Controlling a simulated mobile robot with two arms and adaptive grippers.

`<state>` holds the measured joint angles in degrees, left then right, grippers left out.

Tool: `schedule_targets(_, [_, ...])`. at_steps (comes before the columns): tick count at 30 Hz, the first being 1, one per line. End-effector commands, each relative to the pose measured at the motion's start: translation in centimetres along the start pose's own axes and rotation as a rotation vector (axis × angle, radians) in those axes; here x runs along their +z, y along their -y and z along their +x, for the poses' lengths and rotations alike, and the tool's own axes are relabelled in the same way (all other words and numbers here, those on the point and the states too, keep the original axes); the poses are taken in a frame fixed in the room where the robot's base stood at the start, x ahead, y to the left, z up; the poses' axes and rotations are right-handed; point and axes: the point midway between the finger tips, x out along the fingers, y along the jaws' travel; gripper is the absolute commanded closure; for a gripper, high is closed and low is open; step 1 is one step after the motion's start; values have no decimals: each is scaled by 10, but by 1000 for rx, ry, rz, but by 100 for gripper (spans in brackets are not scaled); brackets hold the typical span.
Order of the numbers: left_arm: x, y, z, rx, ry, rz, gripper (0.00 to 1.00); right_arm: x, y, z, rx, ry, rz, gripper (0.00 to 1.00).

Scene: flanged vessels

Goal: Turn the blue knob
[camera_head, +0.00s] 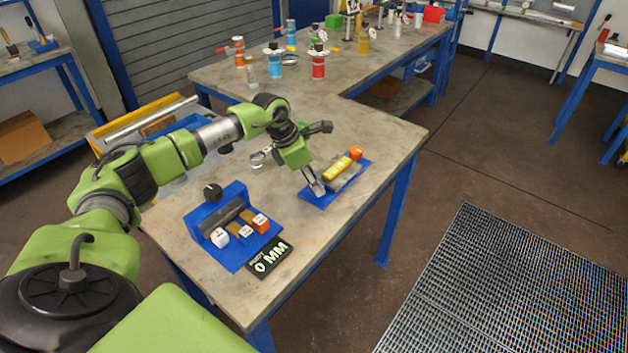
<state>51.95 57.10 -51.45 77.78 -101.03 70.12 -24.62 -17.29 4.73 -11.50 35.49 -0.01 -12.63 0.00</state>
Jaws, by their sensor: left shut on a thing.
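My left gripper (317,188) reaches down to the near left end of a small blue-based device (318,200) on the near table. It is shut on a part at that end, which the fingers mostly hide. My right gripper is not in view.
A black sign (270,257) reading "0 MM" lies at the front edge of the grey tabletop (398,135). A yellow-rimmed tray is behind my left arm. Red, blue and yellow flanged vessels (318,68) stand farther back. The floor right of the table is clear beside a metal grating (500,290).

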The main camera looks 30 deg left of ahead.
Motion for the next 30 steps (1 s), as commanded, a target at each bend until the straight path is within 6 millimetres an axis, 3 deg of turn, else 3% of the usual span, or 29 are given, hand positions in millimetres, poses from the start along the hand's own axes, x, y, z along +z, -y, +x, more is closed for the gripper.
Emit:
schedule_targets(11, [0, 3, 2, 135, -1, -321, 92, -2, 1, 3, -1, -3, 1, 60])
schedule_targets(30, [2, 5, 4, 348, 0, -839, 92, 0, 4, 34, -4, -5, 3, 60])
